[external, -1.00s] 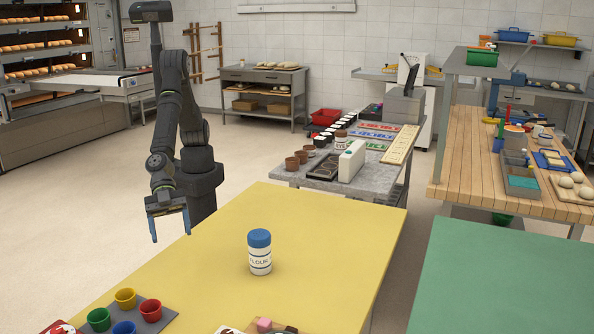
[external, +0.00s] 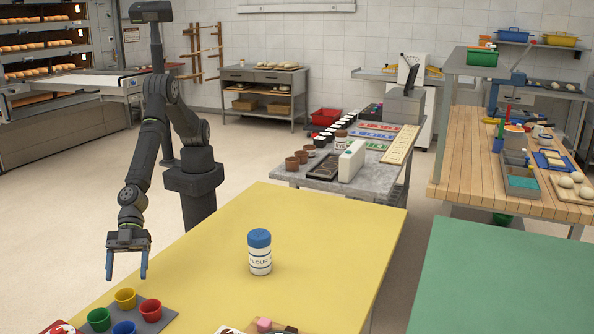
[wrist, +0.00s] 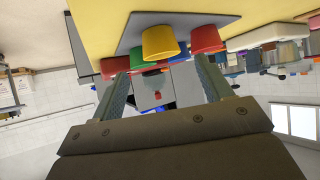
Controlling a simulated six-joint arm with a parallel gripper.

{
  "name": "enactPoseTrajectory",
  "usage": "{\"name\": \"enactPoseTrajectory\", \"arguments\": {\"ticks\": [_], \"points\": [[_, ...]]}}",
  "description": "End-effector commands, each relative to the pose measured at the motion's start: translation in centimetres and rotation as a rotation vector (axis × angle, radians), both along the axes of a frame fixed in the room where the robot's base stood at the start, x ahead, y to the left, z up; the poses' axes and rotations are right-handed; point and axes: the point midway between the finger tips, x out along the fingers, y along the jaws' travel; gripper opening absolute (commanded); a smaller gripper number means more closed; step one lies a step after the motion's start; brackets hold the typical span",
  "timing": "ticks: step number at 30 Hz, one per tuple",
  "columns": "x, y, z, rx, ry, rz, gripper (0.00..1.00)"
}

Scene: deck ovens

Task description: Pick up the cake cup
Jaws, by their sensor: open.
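Coloured cups stand together on a grey tray (external: 166,318) at the near left of the yellow table. I see a yellow cup (external: 125,298), a green cup (external: 99,319), a red cup (external: 151,310) and a blue cup (external: 124,328), cut by the frame's bottom edge. I cannot tell which is the cake cup. My gripper (external: 126,273) is open and empty, fingers pointing down, just behind and above the yellow cup and apart from it. In the wrist view the yellow cup (wrist: 160,42) appears nearest, just beyond the gap between the fingertips (wrist: 163,72).
A flour shaker (external: 260,252) with a blue lid stands on the yellow table (external: 330,240) to the right. Much of the table around it is clear. Brown cups (external: 297,161) sit on a grey table behind. A green table (external: 500,280) is at right.

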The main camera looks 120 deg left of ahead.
Motion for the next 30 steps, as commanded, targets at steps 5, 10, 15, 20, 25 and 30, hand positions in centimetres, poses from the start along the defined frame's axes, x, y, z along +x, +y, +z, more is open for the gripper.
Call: {"name": "enactPoseTrajectory", "arguments": {"ticks": [5,10,15,20,25,30], "points": [[0.8,-1.1,-0.9,0.0,0.0,0.0,0.72],[1.0,-1.5,-1.2,0.0,0.0,0.0,0.72],[1.9,-2.5,-2.1,-0.001,0.001,0.002,0.72],[2.7,-3.6,-3.0,-0.001,0.001,0.002,0.72],[3.2,-4.4,-3.7,-0.001,0.001,0.002,0.72],[3.4,-4.8,-3.9,-0.001,0.0,0.001,0.72]]}}
